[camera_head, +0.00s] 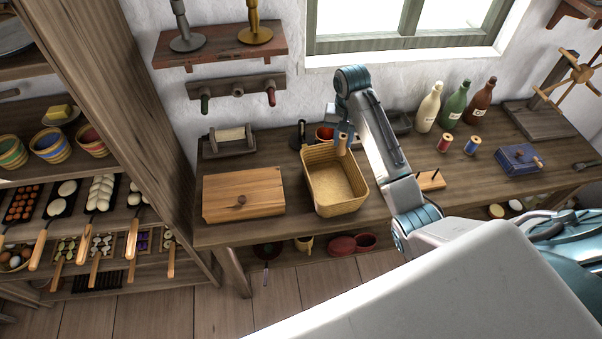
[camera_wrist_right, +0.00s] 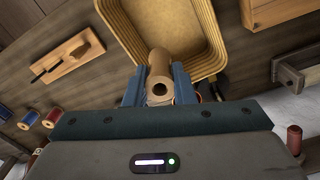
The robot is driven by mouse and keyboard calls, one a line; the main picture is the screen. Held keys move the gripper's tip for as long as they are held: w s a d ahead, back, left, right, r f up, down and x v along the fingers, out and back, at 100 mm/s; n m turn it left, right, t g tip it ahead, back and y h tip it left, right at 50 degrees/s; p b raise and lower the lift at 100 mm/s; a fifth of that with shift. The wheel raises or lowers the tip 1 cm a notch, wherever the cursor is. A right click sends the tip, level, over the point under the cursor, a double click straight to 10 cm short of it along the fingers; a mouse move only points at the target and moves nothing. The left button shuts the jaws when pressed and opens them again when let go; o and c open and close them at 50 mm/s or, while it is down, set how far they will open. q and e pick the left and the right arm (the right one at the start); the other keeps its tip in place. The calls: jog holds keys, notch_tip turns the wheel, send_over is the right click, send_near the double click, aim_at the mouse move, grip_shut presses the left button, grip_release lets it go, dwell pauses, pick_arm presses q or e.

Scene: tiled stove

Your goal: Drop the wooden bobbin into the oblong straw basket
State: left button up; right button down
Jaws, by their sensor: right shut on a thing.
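The oblong straw basket (camera_head: 335,183) stands on the wooden table, open at the top, and looks empty. My right gripper (camera_head: 341,137) is at the basket's back right rim in the head view. It is shut on the wooden bobbin (camera_head: 341,146), a pale tan cylinder with a hole in its end. In the right wrist view the bobbin (camera_wrist_right: 159,80) sits between the two blue fingers, with the basket (camera_wrist_right: 170,22) beyond it. The bobbin appears over the basket's back edge; its exact height cannot be told. My left gripper is out of view.
A wooden board box (camera_head: 243,195) lies left of the basket. A red pot (camera_head: 324,133) stands behind it. Red and blue thread spools (camera_head: 445,143), several bottles (camera_head: 455,104) and a blue box (camera_head: 518,158) stand to the right. A pegged wooden block (camera_head: 430,181) lies right of the basket.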

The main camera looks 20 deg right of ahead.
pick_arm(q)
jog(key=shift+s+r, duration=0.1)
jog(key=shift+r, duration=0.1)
pick_arm(e)
notch_tip(320, 180, down, 6)
jog(key=shift+s+d+r, duration=0.1)
dwell(0.3)
jog(key=c, duration=1.1)
grip_release()
jog(key=shift+c, duration=0.2)
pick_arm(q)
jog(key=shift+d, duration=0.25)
